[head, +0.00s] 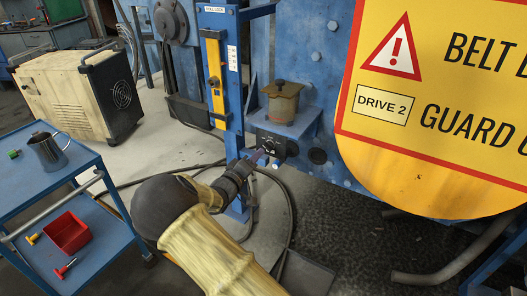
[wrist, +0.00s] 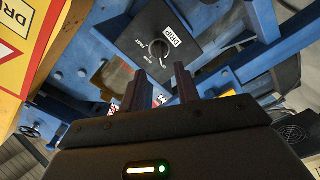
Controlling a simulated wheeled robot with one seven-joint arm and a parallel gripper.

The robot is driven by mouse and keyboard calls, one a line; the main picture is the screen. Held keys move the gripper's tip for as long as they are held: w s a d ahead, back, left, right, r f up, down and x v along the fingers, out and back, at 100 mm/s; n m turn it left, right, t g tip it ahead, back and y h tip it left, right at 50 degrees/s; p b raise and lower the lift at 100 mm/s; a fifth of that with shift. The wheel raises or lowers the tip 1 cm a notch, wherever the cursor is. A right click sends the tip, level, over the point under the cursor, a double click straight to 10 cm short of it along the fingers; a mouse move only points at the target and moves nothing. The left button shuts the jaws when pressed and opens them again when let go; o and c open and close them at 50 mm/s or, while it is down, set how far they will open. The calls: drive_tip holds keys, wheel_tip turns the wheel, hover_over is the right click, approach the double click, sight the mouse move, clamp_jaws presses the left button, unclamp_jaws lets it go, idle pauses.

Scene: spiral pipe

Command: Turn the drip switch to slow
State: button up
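The drip switch is a round dark knob (wrist: 159,48) with a light edge, on a black plate marked DRIP; the plate (wrist: 185,22) appears turned over in the wrist view. Small lettering beside the knob is too small to read surely, and I cannot tell its exact setting. In the head view the black switch plate (head: 271,143) sits on the blue machine below a small pot, partly covered by my gripper (head: 257,156). In the wrist view my gripper (wrist: 160,72) is open and empty, its two dark fingers apart just short of the knob, not visibly touching it.
A large yellow guard sign (head: 440,100) hangs to the right of the switch. An amber pot (head: 283,103) stands above it. A yellow-and-blue upright (head: 214,75) is at left. A blue cart (head: 30,185) holds a metal jug (head: 46,150) and a red bin (head: 68,233). Hoses lie on the floor.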

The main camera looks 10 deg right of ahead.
sight(265, 148)
drive_tip(key=x, duration=0.5)
drive_tip(key=shift+w+d, duration=0.2)
drive_tip(key=shift+w, duration=0.05)
drive_tip(key=c, duration=0.6)
drive_tip(key=shift+c, duration=0.2)
